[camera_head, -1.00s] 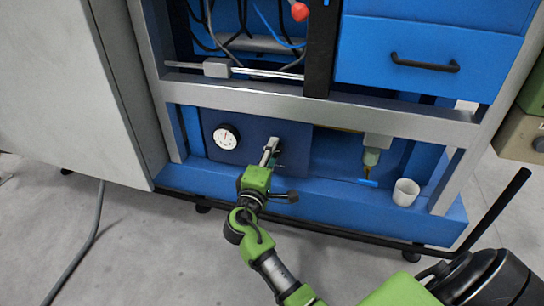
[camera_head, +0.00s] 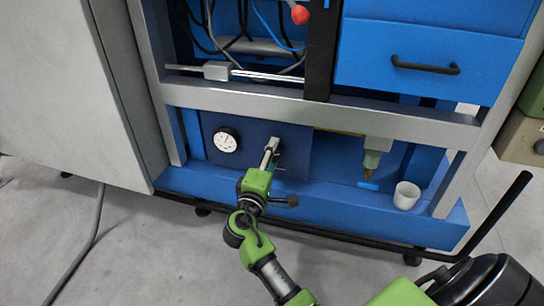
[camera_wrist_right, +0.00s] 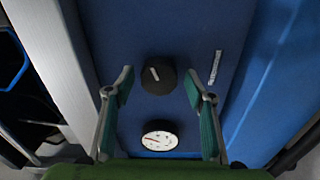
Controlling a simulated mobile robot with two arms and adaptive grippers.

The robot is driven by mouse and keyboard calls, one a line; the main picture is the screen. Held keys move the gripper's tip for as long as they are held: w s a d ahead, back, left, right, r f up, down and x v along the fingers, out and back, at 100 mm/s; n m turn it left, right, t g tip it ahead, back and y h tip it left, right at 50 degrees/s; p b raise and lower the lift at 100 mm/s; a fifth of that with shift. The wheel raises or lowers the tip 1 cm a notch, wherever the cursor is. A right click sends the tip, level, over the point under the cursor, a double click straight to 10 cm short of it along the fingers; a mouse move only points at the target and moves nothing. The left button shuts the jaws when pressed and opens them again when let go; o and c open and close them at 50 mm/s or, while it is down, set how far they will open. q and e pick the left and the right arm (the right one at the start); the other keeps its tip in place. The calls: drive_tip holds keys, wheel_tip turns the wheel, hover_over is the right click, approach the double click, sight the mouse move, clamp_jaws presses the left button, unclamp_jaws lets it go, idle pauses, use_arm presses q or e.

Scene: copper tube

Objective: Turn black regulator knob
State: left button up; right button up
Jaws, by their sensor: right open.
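The black regulator knob (camera_wrist_right: 158,75) is round with a pale line on its face, mounted on a dark blue panel (camera_head: 295,145). In the right wrist view it sits between the two teal-padded fingers of my right gripper (camera_wrist_right: 158,88), with visible gaps on both sides. The right gripper is open and holds nothing. In the head view the right gripper (camera_head: 270,154) is in front of the panel and the knob is hidden or too small to tell. My left gripper is not in view.
A white dial gauge (camera_head: 226,139) is left of the gripper on the panel; it also shows in the wrist view (camera_wrist_right: 160,140). A metal crossbar (camera_head: 350,120) runs above. A white cup (camera_head: 406,195) and a hanging nozzle (camera_head: 371,160) are to the right.

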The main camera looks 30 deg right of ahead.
drive_tip(key=v, duration=1.2)
drive_tip(key=shift+w, duration=0.1)
